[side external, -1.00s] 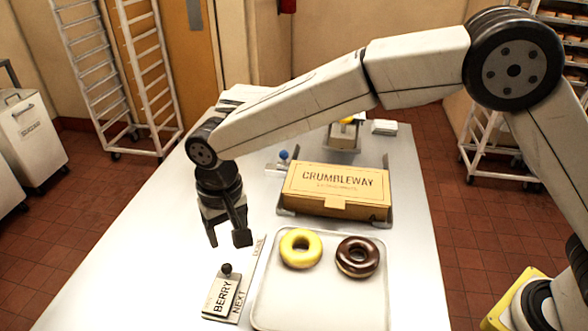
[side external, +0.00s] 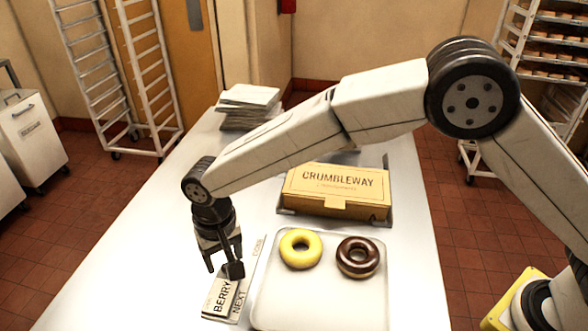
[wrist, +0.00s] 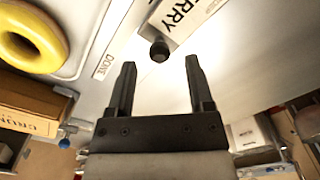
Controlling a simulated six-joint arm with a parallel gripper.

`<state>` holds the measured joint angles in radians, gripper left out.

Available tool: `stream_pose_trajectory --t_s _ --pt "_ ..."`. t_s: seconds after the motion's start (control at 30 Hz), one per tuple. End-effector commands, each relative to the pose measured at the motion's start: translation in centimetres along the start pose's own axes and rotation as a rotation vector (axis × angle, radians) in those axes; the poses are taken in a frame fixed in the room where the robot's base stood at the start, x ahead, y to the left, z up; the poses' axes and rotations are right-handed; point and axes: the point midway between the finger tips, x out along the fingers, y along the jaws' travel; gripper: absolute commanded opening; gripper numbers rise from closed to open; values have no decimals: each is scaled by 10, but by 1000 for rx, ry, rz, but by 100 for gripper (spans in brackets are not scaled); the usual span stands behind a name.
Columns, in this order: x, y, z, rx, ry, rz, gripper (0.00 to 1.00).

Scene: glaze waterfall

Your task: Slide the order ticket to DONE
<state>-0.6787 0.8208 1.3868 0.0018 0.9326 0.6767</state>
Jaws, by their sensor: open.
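The order ticket (side external: 219,298), a pale card reading BERRY, lies at the NEXT label (side external: 239,303) at the near left of the table. In the wrist view the ticket (wrist: 186,16) shows at the top, with its black knob (wrist: 160,50) just beyond the fingertips and centred between them. In the side view my gripper hides the knob. My gripper (side external: 223,270) is open and empty, pointing down over the ticket's far end; its two fingers also show in the wrist view (wrist: 160,67). The DONE label (side external: 259,246) is farther back along the strip.
A pale tray (side external: 320,303) with a yellow donut (side external: 301,234) and a chocolate donut (side external: 358,245) stands right of the strip. A CRUMBLEWAY box (side external: 336,194) is behind it. A paper stack (side external: 248,105) lies at the far end. The table left of the strip is clear.

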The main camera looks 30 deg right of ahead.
Motion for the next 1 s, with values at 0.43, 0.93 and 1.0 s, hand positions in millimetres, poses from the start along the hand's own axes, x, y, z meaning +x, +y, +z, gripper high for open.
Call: stream_pose_trajectory --t_s 0.43,0.93,1.0 --pt "22 0 0 0 0 -1 67" --pt "22 0 0 0 0 -1 0" --pt "22 0 0 0 1 -2 0"
